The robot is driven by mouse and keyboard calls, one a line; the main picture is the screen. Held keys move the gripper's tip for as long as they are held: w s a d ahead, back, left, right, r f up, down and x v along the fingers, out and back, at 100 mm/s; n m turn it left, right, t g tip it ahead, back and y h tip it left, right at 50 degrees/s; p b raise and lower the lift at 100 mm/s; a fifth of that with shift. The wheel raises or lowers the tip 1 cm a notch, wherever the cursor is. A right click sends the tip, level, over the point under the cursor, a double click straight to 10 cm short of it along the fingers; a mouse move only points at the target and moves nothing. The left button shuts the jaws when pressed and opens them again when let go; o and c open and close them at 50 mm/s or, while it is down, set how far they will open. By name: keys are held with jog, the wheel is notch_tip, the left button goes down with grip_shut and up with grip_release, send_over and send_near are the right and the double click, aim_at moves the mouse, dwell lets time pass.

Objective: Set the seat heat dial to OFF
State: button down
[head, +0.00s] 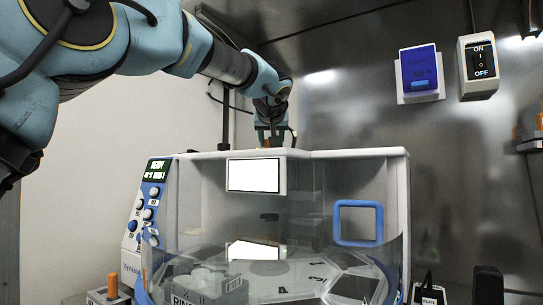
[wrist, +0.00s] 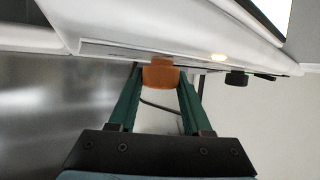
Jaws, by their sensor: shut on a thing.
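In the wrist view an orange round knob (wrist: 159,76) sits on the edge of a white panel (wrist: 185,45). My gripper (wrist: 160,82) has its two green fingers on either side of the knob, shut on it. No label or pointer mark on the knob is readable, so I cannot tell its setting or confirm that it is the seat heat dial. In the head view my gripper (head: 270,140) reaches down behind the top of the white machine (head: 355,153); the knob is mostly hidden there.
A small lit lamp (wrist: 218,57) and a black knob (wrist: 237,78) sit right of the orange knob. An ON/OFF switch (head: 480,62) and a blue box (head: 419,72) hang on the metal wall.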

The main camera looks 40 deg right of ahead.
jog(key=shift+n+t+y+b, duration=0.55)
jog(key=shift+n+t+y, duration=0.15)
jog(key=shift+n+y, duration=0.4)
jog(key=shift+c, duration=1.7)
grip_release()
jog(key=b+v, duration=0.1)
jog(key=v, duration=0.9)
jog(key=shift+s+a, duration=0.2)
jog(key=shift+s, duration=0.1)
